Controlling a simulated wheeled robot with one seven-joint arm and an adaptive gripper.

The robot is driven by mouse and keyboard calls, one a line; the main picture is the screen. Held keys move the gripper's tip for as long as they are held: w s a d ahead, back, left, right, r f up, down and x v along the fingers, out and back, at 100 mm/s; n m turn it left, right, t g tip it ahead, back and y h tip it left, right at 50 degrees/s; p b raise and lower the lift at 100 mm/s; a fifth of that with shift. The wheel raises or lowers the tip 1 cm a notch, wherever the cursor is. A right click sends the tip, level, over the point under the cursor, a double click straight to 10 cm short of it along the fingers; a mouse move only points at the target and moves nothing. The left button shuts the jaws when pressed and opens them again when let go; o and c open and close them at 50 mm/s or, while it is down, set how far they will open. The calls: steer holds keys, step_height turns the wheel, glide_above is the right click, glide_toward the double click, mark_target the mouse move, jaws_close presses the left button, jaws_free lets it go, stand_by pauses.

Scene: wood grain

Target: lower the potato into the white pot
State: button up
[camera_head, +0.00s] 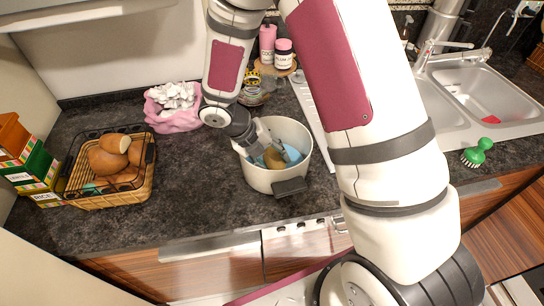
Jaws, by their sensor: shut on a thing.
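The white pot (268,180) stands on the dark counter near its front edge, with a dark handle facing me. My gripper (277,154) reaches into the pot's opening from the upper left. It is shut on the brownish potato (273,160), which shows inside the rim. The gripper's fingers partly cover the potato, and I cannot tell whether it touches the pot's bottom.
A wicker basket (120,196) of bread or potatoes and several boxes (28,165) stand at the left. A pink bag (172,122) sits behind. The sink (485,95) and a green brush (478,152) are at the right. The counter left of the pot is clear.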

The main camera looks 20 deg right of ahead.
steer(key=o, duration=1.3)
steer(key=shift+o, duration=0.2)
